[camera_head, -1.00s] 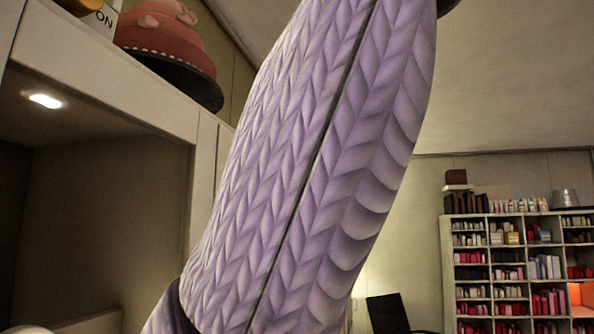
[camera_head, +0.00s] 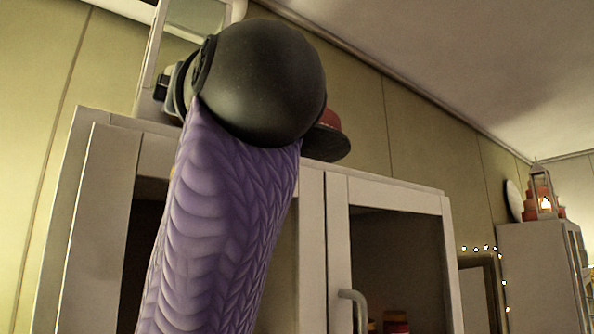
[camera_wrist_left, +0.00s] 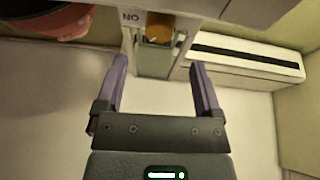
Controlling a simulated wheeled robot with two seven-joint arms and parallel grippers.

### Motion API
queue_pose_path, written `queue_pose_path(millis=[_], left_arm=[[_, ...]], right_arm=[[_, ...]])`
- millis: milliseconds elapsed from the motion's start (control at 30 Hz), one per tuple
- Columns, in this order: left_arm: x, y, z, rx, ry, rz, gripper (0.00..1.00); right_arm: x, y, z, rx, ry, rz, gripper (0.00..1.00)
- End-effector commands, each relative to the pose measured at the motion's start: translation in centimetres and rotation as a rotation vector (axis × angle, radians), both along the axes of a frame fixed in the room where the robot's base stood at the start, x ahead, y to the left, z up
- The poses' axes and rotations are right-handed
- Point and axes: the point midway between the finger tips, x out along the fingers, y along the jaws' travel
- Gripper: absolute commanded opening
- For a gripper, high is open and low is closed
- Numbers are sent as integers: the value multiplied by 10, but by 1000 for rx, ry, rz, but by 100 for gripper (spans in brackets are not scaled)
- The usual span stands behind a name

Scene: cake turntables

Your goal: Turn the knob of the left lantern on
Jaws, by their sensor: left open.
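The left lantern (camera_head: 194,18), with a pale frame, stands on top of the cabinet in the head view, partly hidden by my arm. In the left wrist view the lantern (camera_wrist_left: 153,62) is beyond my fingers, with an orange-brown round part, perhaps the knob (camera_wrist_left: 160,28), and a label with upside-down letters "ON" beside it. My left gripper (camera_wrist_left: 158,78) is open and empty, its two purple fingers apart and pointing toward the lantern. No contact shows. In the head view my arm's dark joint hides the area around the gripper. My right gripper is out of view.
A red cake (camera_wrist_left: 48,25) on a dark stand is at the wrist view's upper left; its edge shows behind my arm in the head view (camera_head: 328,122). A white wall unit (camera_wrist_left: 245,62) is on the right. A lit lantern (camera_head: 545,203) stands on a far cabinet (camera_head: 535,265).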

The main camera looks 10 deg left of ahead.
Motion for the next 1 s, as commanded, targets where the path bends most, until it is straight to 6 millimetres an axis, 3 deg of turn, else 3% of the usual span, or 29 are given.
queue_pose_path(millis=[33,200,600,1000], left_arm=[[8,9,12,-1,3,4,86],[31,32,25,3,3,2,86],[41,42,25,3,1,-2,84],[40,41,25,4,0,-2,0]], right_arm=[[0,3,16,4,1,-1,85],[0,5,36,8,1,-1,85],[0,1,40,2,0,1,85],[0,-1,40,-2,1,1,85]])
